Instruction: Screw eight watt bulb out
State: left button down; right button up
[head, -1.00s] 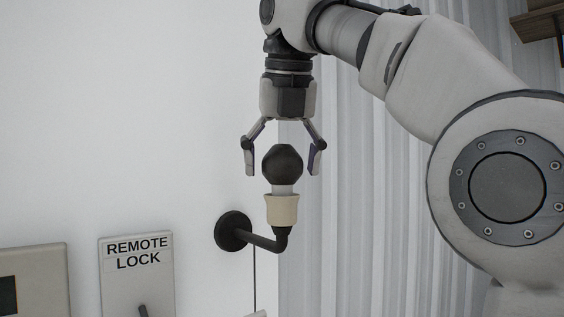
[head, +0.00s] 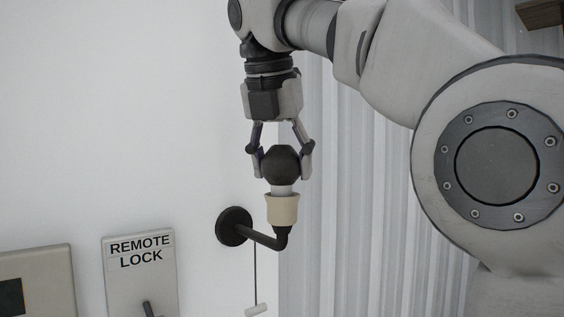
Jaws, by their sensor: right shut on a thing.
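A dark round bulb (head: 280,167) with a pale neck stands upright in a cream socket (head: 282,209). The socket sits on a black bracket (head: 263,238) fixed to the white wall. My right gripper (head: 281,165) points down from above and is shut on the bulb, one finger on each side of its globe. The bulb's neck still enters the socket's top. The bulb carries no wattage marking that I can read. My left gripper does not show.
A pull cord with a pale handle (head: 257,310) hangs below the bracket. A panel labelled REMOTE LOCK (head: 141,275) with a lever is at the lower left, beside another panel (head: 40,285). Corrugated wall (head: 345,220) lies behind on the right. A wooden shelf (head: 541,13) shows at upper right.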

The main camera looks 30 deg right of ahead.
dwell(0.3)
jog(key=shift+f+n+b, duration=0.2)
jog(key=shift+n+b, duration=0.4)
jog(key=shift+n+t+y+b, duration=0.3)
jog(key=shift+n+t+b, duration=0.15)
jog(key=shift+n, duration=0.25)
jog(key=shift+n+y+b, duration=0.4)
jog(key=shift+n+b, duration=0.1)
jog(key=shift+n, duration=0.5)
jog(key=shift+r+n+y, duration=0.15)
jog(key=shift+n+y, duration=0.15)
jog(key=shift+n, duration=0.4)
jog(key=o, duration=0.9)
jog(key=shift+r+t, duration=0.1)
jog(key=shift+t, duration=0.15)
